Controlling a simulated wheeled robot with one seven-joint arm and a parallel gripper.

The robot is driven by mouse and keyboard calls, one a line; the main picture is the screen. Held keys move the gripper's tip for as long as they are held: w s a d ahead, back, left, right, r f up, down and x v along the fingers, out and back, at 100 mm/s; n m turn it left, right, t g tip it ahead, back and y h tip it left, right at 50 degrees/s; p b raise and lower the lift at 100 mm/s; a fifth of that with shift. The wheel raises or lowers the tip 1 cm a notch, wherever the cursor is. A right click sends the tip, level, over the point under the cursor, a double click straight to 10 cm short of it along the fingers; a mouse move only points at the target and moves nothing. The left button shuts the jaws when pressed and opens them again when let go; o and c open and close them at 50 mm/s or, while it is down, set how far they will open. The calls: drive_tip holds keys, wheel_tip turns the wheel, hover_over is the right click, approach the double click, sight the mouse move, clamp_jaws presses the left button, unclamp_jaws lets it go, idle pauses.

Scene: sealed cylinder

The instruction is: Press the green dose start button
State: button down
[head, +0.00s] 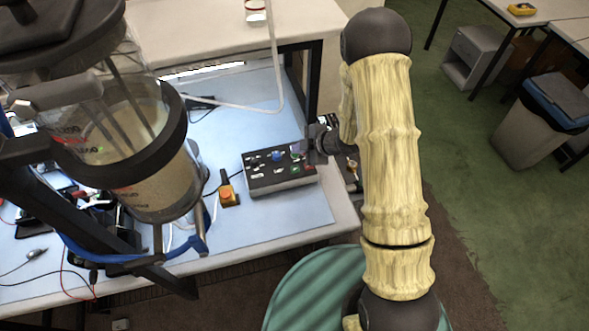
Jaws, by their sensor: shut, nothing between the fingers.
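A dark control box (262,187) with small labelled controls on its sloped top lies on the blue work surface. A small green button (295,170) shows near the front right of its panel. A blue knob (277,156) is at the back middle, and a red control (309,167) is at the right edge. My gripper (298,150) is shut and empty at the box's back right, behind the green button in the picture. I cannot tell whether the fingertips touch the panel. My wrist hides part of the right end.
A large clear cylinder vessel (150,185) in a dark frame stands on the left. A yellow box with an orange button (228,195) lies left of the control box. The blue surface (275,215) in front of the box is clear.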

sight(298, 170)
wheel_tip(298, 170, down, 8)
drive_tip(key=b, duration=0.5)
drive_tip(key=shift+r, duration=0.15)
idle(0.6)
drive_tip(key=shift+b, duration=0.35)
idle(0.8)
drive_tip(key=shift+f+b, duration=0.35)
drive_tip(key=shift+f, duration=0.1)
drive_tip(key=shift+f+b, duration=0.35)
idle(0.5)
idle(0.3)
drive_tip(key=shift+r+p, duration=0.55)
drive_tip(key=shift+r, duration=0.25)
drive_tip(key=shift+r, duration=0.1)
